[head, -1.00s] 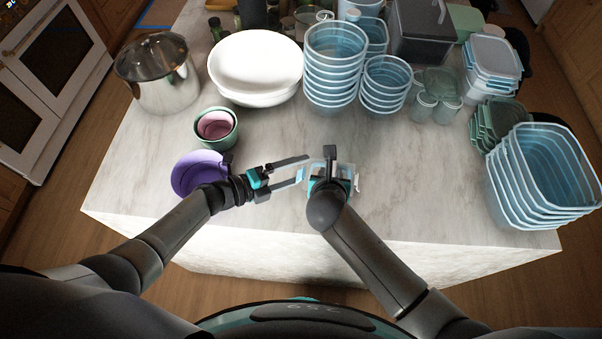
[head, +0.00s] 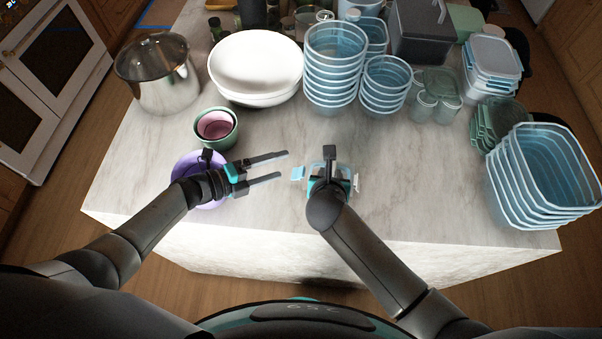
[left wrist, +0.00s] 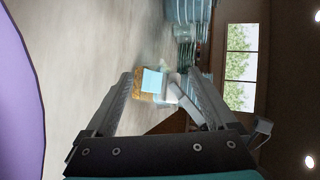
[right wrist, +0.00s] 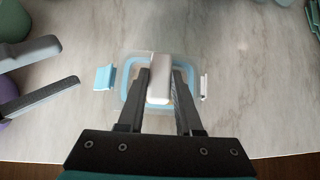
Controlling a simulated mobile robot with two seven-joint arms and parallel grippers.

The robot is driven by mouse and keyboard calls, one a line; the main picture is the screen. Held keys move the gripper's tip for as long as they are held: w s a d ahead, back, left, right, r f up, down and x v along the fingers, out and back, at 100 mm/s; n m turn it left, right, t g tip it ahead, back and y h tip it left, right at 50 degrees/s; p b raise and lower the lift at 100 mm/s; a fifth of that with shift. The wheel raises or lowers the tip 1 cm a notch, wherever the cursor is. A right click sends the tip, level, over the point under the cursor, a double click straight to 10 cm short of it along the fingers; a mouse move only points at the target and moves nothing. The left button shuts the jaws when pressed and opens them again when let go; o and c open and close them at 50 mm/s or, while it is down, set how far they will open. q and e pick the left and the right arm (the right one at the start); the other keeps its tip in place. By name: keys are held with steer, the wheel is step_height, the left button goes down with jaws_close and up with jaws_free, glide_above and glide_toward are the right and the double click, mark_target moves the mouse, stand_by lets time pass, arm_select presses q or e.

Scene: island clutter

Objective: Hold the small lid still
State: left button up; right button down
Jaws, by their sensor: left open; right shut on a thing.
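The small lid (right wrist: 129,93) is clear with a blue rim and shows in the right wrist view beneath my right gripper (right wrist: 160,75). That gripper is shut on a pale, whitish part of it; the fingers hide much of the rest. Something orange shows under the blue part in the left wrist view (left wrist: 153,82). My left gripper (head: 284,164) is open and empty, left of the lid and apart from it, above a purple bowl (head: 184,165).
Nested green and pink cups (head: 216,127) stand behind my left gripper. White bowls (head: 255,68), a steel pot (head: 156,72) and stacked blue containers (head: 333,65) stand farther back. More blue containers (head: 540,175) stand at the right.

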arm_select(q)
steer(key=shift+c, duration=0.2)
steer(key=shift+c, duration=0.8)
steer(key=shift+w+d+r+m, duration=0.1)
steer(key=shift+d+r+m, duration=0.2)
steer(key=shift+m, duration=0.3)
steer(key=shift+c, duration=0.4)
steer(key=d+r+m+g, duration=0.35)
steer(key=m+g, duration=0.25)
steer(key=m, duration=0.6)
steer(key=m+g+y, duration=0.3)
steer(key=m+y, duration=0.3)
steer(key=m, duration=0.7)
glide_toward(293, 173)
steer(key=shift+x, duration=3.95)
steer(key=shift+c, duration=0.3)
